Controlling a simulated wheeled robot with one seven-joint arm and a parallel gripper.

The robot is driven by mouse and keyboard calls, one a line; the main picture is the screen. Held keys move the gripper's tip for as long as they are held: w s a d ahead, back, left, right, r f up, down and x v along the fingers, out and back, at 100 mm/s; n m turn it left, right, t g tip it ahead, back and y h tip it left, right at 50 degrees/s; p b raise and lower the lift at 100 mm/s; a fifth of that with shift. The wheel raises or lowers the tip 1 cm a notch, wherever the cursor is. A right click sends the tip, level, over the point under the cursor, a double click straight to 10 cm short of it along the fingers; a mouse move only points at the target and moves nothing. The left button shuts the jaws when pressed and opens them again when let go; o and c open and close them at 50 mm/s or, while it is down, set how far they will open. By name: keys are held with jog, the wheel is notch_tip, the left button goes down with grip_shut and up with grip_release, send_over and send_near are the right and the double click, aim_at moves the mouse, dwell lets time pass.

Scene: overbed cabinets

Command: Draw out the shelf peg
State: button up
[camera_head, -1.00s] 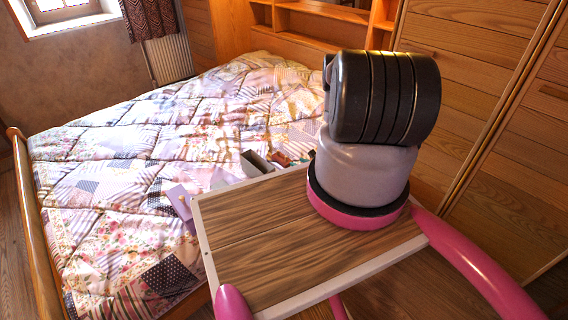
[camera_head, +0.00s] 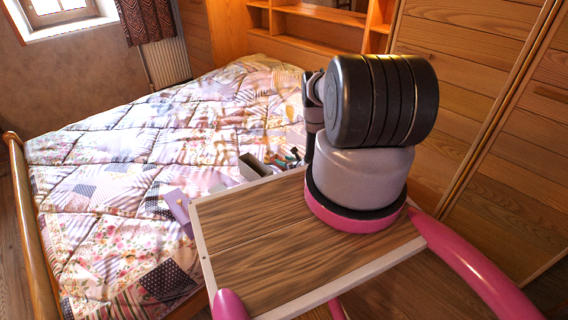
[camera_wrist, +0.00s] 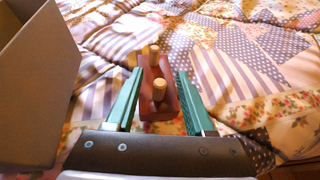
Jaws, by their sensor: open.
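The nearer peg (camera_wrist: 160,89) and the farther peg (camera_wrist: 154,54) are both seated in the block; I cannot tell which is the shelf peg. My gripper (camera_wrist: 160,72) is open, with one green finger on each side of the block and the near peg between them. I see no finger touching a peg. In the head view the green fingers (camera_head: 292,160) show small beside the arm, and the block is hard to make out.
A grey open box (camera_wrist: 35,85) stands close to the left finger; it also shows in the head view (camera_head: 256,166). A lilac object (camera_head: 180,207) lies near the bed's edge. The quilted bed (camera_head: 130,160) is otherwise largely clear. Wooden cabinets (camera_head: 455,100) stand at the right.

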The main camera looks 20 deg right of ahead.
grip_shut()
